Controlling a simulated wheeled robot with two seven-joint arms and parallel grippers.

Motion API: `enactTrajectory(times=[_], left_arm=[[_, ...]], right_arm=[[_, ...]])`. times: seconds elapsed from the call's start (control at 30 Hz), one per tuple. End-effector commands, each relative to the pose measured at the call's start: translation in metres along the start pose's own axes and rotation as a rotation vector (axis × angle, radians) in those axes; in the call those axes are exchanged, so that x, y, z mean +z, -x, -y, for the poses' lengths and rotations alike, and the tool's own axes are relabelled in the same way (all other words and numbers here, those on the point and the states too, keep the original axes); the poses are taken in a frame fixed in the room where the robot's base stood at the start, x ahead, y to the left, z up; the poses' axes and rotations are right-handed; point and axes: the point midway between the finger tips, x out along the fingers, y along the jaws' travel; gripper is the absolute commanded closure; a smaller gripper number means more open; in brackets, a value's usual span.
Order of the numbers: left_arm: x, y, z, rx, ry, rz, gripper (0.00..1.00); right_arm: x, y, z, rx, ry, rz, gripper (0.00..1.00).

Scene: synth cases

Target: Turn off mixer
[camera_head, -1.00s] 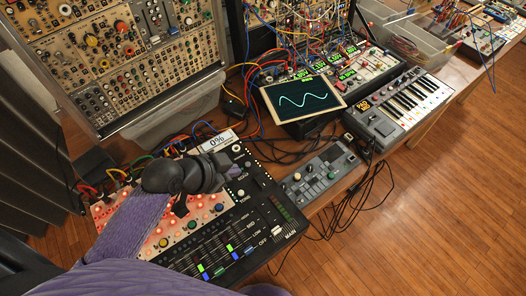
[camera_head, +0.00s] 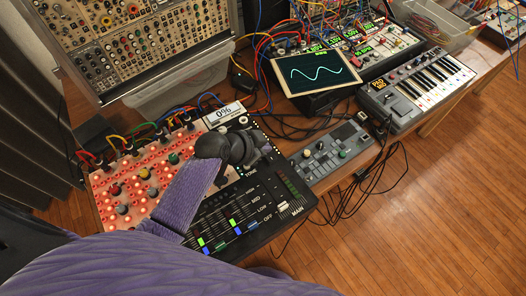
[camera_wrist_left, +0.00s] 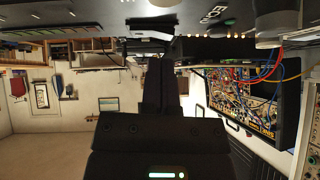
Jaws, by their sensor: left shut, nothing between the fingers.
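The mixer (camera_head: 212,225) is a black panel with several faders and lit green and blue marks. It lies on the table in front of me, beside a pad section with glowing red buttons. Its MAIN fader has a white cap (camera_head: 283,206), near its right edge. HIGH, MID, LOW and OFF labels run beside the faders. My left gripper (camera_head: 262,152) is shut and empty over the mixer's upper part, near the TONE label. Its two fingers (camera_wrist_left: 161,85) are together in the left wrist view. The hand hides part of the upper panel; I cannot tell whether it touches. My right gripper is not in view.
A small grey synth (camera_head: 330,152) sits right of the mixer. A tablet with a wave (camera_head: 318,72), a keyboard (camera_head: 420,90) and a modular rack (camera_head: 140,40) stand behind. Patch cables crowd the back left. Loose cables hang over the table's front edge; floor beyond is clear.

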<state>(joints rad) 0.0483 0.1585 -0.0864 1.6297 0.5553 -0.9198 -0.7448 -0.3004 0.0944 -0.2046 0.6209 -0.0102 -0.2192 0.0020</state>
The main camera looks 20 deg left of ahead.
Motion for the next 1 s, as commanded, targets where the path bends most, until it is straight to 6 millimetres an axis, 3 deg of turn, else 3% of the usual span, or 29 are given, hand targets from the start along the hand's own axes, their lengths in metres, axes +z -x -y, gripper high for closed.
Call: enactTrajectory(times=[0.1,0.57,1.0], left_arm=[[0.0087,-0.0085,-0.0003,0.000,0.001,0.001,1.00],[0.0146,-0.0141,0.0021,0.000,-0.002,0.001,1.00],[0.0118,-0.0105,-0.0068,0.004,0.001,0.004,1.00]], right_arm=[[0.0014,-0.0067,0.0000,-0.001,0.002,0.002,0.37],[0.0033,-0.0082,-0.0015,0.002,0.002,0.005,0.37],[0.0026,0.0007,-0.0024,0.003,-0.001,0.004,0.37]])
